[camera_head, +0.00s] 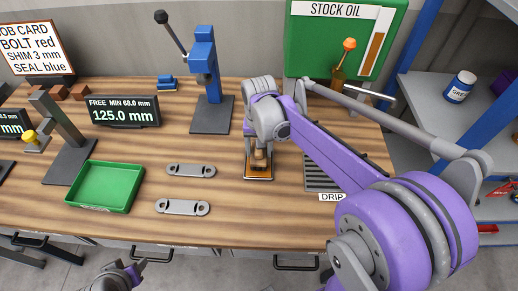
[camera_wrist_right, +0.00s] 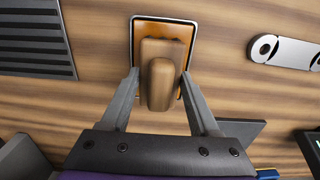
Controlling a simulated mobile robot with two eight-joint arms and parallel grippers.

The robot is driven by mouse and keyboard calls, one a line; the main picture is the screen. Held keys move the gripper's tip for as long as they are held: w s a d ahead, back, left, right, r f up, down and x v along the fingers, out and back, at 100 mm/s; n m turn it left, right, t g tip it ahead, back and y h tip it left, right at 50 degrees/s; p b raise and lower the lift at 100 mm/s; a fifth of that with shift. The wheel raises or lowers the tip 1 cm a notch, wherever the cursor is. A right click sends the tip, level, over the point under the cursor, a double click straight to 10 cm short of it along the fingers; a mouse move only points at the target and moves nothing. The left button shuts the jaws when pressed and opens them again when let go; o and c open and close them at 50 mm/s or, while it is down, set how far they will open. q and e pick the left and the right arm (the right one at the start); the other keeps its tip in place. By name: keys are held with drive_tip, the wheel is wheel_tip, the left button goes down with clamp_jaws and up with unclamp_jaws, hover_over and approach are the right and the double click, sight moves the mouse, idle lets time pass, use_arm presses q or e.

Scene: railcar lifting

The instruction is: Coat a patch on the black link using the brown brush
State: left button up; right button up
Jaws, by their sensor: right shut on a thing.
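My right gripper (camera_head: 259,152) is shut on the brown brush (camera_head: 260,161), upright over a dark-rimmed orange pad or tray (camera_head: 258,179). In the right wrist view the brush (camera_wrist_right: 160,80) sits between the two fingers, with the orange surface (camera_wrist_right: 165,28) behind it. Whether the bristles touch that surface is hidden. Two grey links with holes lie on the bench to its left, one farther back (camera_head: 190,170) and one nearer (camera_head: 182,208). No link looks clearly black. My left gripper (camera_head: 134,273) is low at the front edge, and its finger opening is unclear.
A green tray (camera_head: 103,186) sits left of the links. A display reading 125.0 mm (camera_head: 123,111) and a blue press (camera_head: 207,75) stand behind. A slotted drip grate (camera_head: 320,172) lies right of the brush. A green stock oil panel (camera_head: 333,45) stands at the back.

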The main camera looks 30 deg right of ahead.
use_arm(q)
drive_tip(key=shift+s+f+b, duration=0.2)
drive_tip(key=shift+f+b, duration=0.1)
drive_tip(key=shift+f, duration=0.15)
use_arm(e)
drive_tip(key=shift+s+f, duration=0.1)
drive_tip(key=shift+f, duration=0.5)
idle(0.7)
drive_tip(key=shift+r, duration=0.1)
drive_tip(key=shift+r+p, duration=1.7)
drive_tip(key=shift+r, duration=1.8)
use_arm(q)
drive_tip(key=r, duration=0.1)
drive_tip(key=w+r, duration=0.1)
drive_tip(key=r, duration=0.1)
drive_tip(key=w+r, duration=0.1)
drive_tip(key=r, duration=0.1)
drive_tip(key=shift+w, duration=0.2)
drive_tip(key=shift+s, duration=0.1)
